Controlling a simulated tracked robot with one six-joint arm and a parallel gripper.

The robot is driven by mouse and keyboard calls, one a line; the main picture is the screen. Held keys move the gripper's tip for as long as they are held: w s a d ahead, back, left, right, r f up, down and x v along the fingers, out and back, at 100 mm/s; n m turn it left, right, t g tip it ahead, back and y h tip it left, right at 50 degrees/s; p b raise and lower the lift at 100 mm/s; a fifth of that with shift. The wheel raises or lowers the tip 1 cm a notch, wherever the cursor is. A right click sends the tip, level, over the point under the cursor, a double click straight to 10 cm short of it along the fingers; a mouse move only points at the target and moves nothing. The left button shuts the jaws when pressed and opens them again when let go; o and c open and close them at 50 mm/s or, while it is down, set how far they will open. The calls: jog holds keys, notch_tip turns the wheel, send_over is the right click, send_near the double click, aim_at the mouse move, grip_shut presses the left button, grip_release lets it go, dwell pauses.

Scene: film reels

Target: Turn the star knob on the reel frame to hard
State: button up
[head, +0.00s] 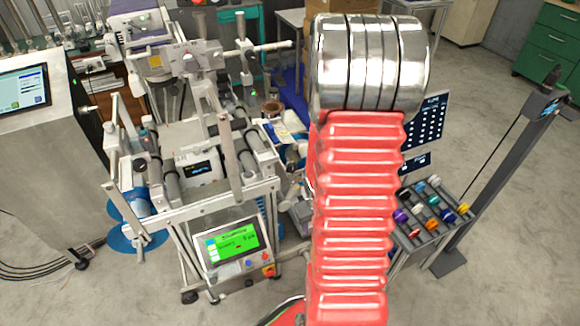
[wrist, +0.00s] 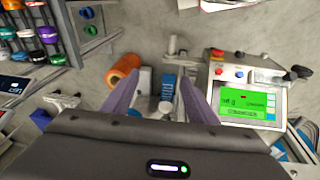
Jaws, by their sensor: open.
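The reel frame (head: 190,205) is a metal machine with rollers and upright posts, left of my arm in the head view. A control box with a green screen (head: 232,243) is on its front; the green screen also shows in the wrist view (wrist: 248,101). A dark knob-like part (wrist: 298,73) stands beside that box in the wrist view; I cannot tell if it is the star knob, or read any marking. My gripper (wrist: 158,84) is open, its two purple-grey fingers apart with nothing held. It is left of the control box in the wrist view.
An orange spool (wrist: 122,66) and a blue part (wrist: 168,86) lie beyond my fingers. A rack of coloured rolls (head: 430,212) stands right of my arm. A steel cabinet with a screen (head: 25,90) is at far left. Grey floor is open at right.

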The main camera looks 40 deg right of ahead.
jog(key=d+f+t, duration=0.2)
jog(key=d+f, duration=0.2)
jog(key=f, duration=0.6)
jog(key=n+t+h, duration=0.3)
jog(key=t, duration=1.1)
send_near(293, 170)
jog(key=v, duration=0.3)
jog(key=shift+a, duration=0.1)
jog(key=x, duration=1.3)
jog(key=shift+w+d, duration=0.2)
jog(key=shift+w, duration=0.15)
jog(key=shift+c, duration=0.5)
